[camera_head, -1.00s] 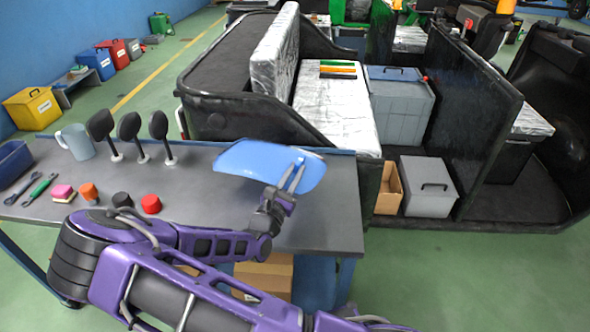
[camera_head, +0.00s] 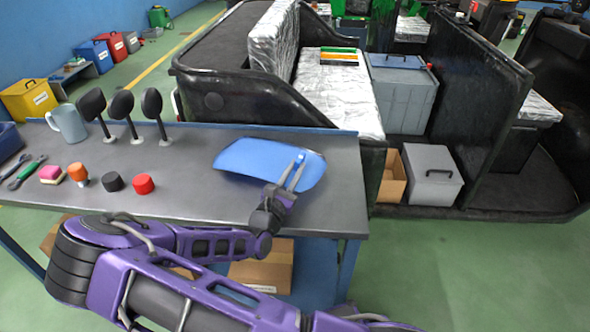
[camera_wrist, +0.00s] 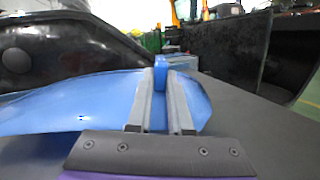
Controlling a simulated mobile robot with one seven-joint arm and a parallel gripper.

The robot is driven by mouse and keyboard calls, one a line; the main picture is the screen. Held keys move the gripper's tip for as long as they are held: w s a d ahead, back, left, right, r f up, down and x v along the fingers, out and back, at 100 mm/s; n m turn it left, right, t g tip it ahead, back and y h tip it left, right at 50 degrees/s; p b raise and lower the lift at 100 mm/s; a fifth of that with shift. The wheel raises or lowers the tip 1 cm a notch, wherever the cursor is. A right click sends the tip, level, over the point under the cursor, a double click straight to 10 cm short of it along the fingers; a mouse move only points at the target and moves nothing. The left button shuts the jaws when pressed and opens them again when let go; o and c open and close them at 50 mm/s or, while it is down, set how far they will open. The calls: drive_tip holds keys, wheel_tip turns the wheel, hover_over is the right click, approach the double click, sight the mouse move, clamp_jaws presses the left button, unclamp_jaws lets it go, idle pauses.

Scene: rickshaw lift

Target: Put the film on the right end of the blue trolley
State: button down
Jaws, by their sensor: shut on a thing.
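The film (camera_head: 250,160) is a thin, curved blue sheet. It is over the right end of the grey top of the blue trolley (camera_head: 335,205). My gripper (camera_head: 297,168) is shut on the film's right part, with one finger in front of it. In the wrist view the film (camera_wrist: 75,100) spreads left from between the fingers (camera_wrist: 160,82), and a small bit stands up between the tips. I cannot tell whether the film touches the trolley top or hangs just above it.
On the trolley's left are a mug (camera_head: 68,122), several black mirrors (camera_head: 122,104), a red cap (camera_head: 143,183), a black cap (camera_head: 113,182) and tools (camera_head: 27,172). A black vehicle body (camera_head: 255,105) stands behind. A grey box (camera_head: 432,174) is to the right. The trolley top around the film is clear.

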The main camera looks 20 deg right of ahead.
drive_tip(key=shift+f, duration=0.1)
drive_tip(key=c, duration=0.8)
unclamp_jaws()
drive_tip(key=shift+o, duration=0.2)
drive_tip(key=shift+f, duration=0.1)
drive_tip(key=p+v, duration=0.1)
drive_tip(key=v, duration=1.6)
drive_tip(key=shift+s+a, duration=0.15)
drive_tip(key=shift+a, duration=0.05)
